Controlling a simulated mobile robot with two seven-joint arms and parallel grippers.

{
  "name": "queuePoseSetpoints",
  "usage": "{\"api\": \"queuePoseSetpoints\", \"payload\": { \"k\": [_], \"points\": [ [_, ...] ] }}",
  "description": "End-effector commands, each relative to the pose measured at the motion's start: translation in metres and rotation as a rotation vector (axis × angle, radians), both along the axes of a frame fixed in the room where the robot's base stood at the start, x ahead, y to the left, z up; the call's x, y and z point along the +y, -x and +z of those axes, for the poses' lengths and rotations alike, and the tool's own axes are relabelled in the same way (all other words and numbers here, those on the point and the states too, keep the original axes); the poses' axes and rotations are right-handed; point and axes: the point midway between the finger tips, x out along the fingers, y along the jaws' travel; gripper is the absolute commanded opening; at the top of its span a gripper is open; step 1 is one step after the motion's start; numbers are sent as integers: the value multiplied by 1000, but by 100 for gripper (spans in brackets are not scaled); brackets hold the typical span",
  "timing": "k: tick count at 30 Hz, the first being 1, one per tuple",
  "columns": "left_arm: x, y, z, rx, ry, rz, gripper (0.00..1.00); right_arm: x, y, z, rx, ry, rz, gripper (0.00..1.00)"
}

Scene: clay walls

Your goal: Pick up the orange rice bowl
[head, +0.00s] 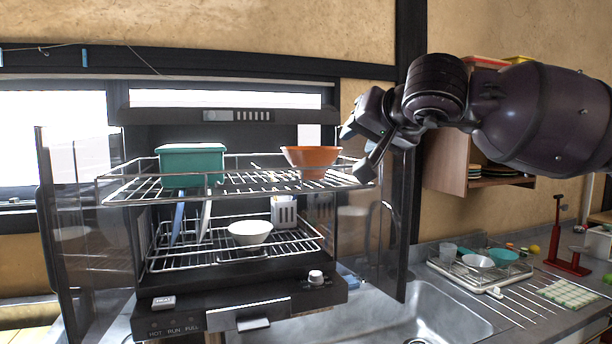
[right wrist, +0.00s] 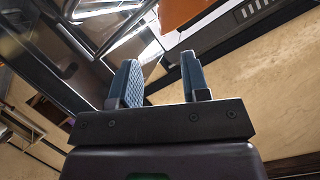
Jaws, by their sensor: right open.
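The orange rice bowl (head: 311,160) sits upright on the upper wire rack (head: 236,183) of the open dish dryer, near the rack's right end. Part of its orange side also shows at the top of the right wrist view (right wrist: 178,12). My right gripper (head: 350,154) comes in from the right, just to the right of the bowl and apart from it. In the right wrist view its two blue-grey fingers (right wrist: 162,82) are spread with nothing between them. My left gripper is in neither view.
A teal box (head: 190,165) stands on the upper rack's left side. A white bowl (head: 250,233) and a white utensil holder (head: 284,212) are on the lower rack. The dryer's dark side panels flank the racks. A sink (head: 420,318) lies below right.

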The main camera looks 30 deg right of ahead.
Motion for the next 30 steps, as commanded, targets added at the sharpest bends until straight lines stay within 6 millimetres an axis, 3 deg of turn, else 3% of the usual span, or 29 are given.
{"api": "queuePoseSetpoints", "payload": {
  "k": [6, 17, 30],
  "points": [
    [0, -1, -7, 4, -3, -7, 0, -3, -17, -6, -1, -3, 1, 42],
    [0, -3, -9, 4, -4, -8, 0, -3, -26, -8, -3, -3, 1, 42],
    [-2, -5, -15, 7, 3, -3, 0, -4, -67, -20, -1, -3, 1, 42]
  ]
}}
